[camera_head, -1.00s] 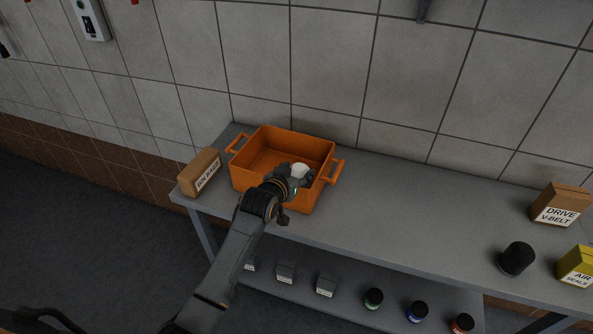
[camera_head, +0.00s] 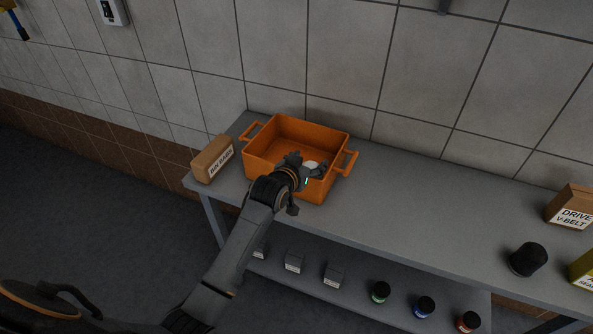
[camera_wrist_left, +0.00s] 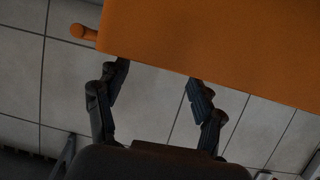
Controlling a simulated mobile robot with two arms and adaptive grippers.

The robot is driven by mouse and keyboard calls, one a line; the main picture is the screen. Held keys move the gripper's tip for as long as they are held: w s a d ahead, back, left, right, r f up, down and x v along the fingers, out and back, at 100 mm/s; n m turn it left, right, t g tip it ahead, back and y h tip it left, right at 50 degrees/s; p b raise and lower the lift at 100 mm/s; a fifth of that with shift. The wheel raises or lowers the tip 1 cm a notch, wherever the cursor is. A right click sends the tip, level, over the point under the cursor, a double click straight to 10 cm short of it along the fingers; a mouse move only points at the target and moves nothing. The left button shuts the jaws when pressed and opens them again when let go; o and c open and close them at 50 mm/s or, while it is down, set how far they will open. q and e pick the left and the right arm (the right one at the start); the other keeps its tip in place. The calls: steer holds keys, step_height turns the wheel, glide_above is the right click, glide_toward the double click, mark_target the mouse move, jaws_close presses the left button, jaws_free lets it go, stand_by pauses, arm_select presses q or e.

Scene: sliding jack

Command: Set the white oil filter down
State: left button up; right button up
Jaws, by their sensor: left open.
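The white oil filter (camera_head: 311,165) shows in the head view as a small pale patch inside the near right part of the orange crate (camera_head: 262,158). My gripper and the crate's near wall hide much of it, so I cannot tell whether it touches the floor of the crate. My left gripper (camera_head: 308,170) is over the crate's near side, with its fingers spread beside the filter. In the left wrist view the open fingers (camera_wrist_left: 158,78) have nothing visible between them, and the orange crate wall (camera_wrist_left: 220,45) fills the top. My right gripper is not in view.
The crate stands on a grey workbench (camera_head: 420,205) against a tiled wall. A brown box (camera_head: 212,160) is left of it. A black cylinder (camera_head: 528,259), a drive V-belt box (camera_head: 571,207) and a yellow box (camera_head: 583,268) are at the right. Small boxes and jars line the lower shelf.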

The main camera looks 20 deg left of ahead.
arm_select(q)
steer(key=b+v, duration=0.1)
steer(key=v, duration=1)
steer(key=shift+a, duration=0.1)
